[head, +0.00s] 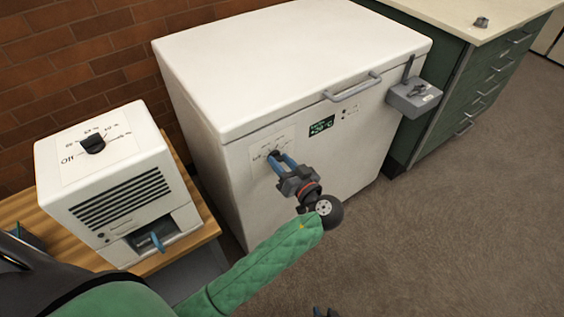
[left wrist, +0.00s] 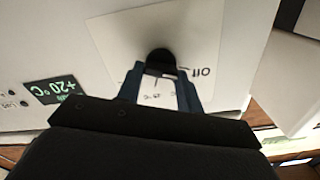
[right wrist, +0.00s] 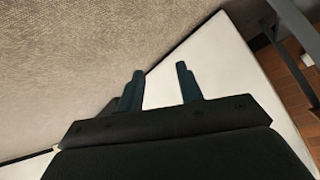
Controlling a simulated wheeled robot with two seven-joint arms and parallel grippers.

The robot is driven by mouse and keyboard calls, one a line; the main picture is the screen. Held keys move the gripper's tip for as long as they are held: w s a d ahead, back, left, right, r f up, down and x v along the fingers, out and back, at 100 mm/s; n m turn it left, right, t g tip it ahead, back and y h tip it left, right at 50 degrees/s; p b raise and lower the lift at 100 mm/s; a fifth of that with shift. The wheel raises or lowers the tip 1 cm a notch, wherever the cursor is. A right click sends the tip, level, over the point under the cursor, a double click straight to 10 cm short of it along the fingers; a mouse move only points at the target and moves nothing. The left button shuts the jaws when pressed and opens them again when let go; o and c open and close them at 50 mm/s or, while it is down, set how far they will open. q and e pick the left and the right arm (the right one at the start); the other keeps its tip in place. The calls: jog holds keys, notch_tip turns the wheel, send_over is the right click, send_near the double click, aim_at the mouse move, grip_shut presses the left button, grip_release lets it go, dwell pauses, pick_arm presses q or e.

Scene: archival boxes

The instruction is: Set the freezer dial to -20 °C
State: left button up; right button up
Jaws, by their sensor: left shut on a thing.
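The white chest freezer (head: 300,60) has a dial plate (head: 262,141) on its front, with a small black dial (head: 272,154). The dial (left wrist: 161,60) also shows in the left wrist view, upside down, beside the word Off. My left gripper (head: 279,158) is shut on the dial, its blue fingers on either side. The fingers hide part of the scale, and I cannot tell the dial's setting. The freezer's green display (head: 321,125) appears to read +20 °C; it also shows in the left wrist view (left wrist: 53,91).
A white device (head: 110,180) with its own black knob (head: 93,143) stands on a wooden table at left. A grey box (head: 414,97) is on the freezer's right side. The lid handle (head: 352,88) sticks out above the display. Carpet (head: 440,240) in front is clear.

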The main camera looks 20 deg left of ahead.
jog(key=shift+r, duration=0.2)
pick_arm(q)
jog(key=m+p, duration=0.3)
jog(key=m, duration=0.1)
jog(key=shift+r+p, duration=0.1)
jog(key=shift+p, duration=0.2)
jog(key=m+p, duration=0.3)
jog(key=m, duration=0.1)
jog(key=shift+w+d, duration=0.1)
jog(key=shift+w, duration=0.05)
jog(key=shift+f+m+p, duration=0.2)
jog(key=shift+m+p, duration=0.1)
jog(key=shift+m, duration=0.1)
pick_arm(e)
notch_tip(320, 180, up, 20)
jog(key=w+g, duration=0.1)
jog(key=g, duration=0.1)
jog(key=shift+w+n, duration=0.15)
jog(key=shift+n, duration=0.15)
pick_arm(q)
jog(key=o, duration=1)
